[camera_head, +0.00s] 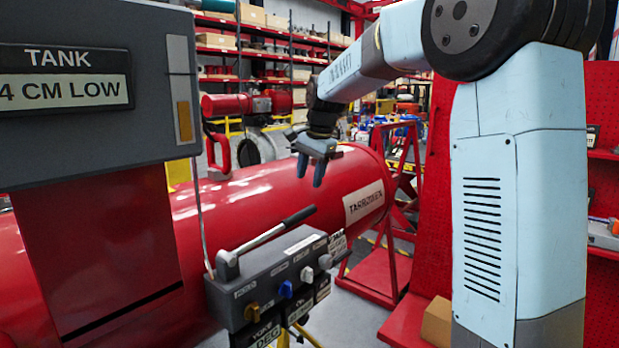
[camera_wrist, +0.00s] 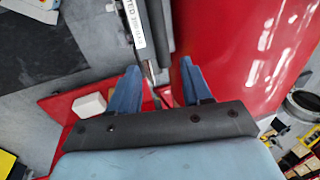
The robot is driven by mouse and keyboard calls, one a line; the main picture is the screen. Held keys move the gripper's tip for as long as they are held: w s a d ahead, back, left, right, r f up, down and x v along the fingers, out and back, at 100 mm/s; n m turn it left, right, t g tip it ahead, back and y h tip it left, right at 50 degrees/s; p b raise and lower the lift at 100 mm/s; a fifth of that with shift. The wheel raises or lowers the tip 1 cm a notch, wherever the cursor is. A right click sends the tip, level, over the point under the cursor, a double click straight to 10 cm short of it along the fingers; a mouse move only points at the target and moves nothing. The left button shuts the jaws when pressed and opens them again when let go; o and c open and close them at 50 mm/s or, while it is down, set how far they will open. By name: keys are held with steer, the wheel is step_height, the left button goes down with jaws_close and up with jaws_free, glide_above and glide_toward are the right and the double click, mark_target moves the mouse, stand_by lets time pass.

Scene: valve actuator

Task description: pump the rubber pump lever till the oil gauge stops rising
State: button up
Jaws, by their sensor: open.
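The pump lever (camera_head: 270,235) is a pale metal bar with a black rubber grip (camera_head: 299,215). It rises to the right at a slant from a pivot on top of a grey control block (camera_head: 262,283). My gripper (camera_head: 310,172) is open and empty, above the grip's end and apart from it, with its blue fingers pointing down. In the wrist view the gripper (camera_wrist: 157,78) has its two fingers spread; a dark bar and a labelled edge show beyond, and I cannot tell whether the bar is the lever. An upright amber strip (camera_head: 184,121), apparently the oil gauge, sits on the grey tank panel.
A large red cylinder (camera_head: 250,195) lies behind the block. The block carries brass, blue and grey knobs (camera_head: 286,289) on its front. The tank sign (camera_head: 65,77) reads "4 CM LOW". A red stand (camera_head: 385,262) is at the right; clear air surrounds my gripper.

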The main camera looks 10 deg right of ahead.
mark_target(302, 212)
steer(key=shift+t, duration=0.3)
steer(key=v, duration=0.4)
steer(key=shift+s+a+r, duration=0.1)
steer(key=shift+s+a, duration=0.25)
steer(key=shift+s, duration=0.1)
steer(key=c, duration=0.6)
steer(key=shift+w+f, duration=0.1)
steer(key=shift+f, duration=0.15)
steer(key=shift+c, duration=0.7)
steer(key=x, duration=1.3)
steer(key=shift+d+f, duration=0.15)
steer(key=shift+d, duration=0.1)
jaws_close()
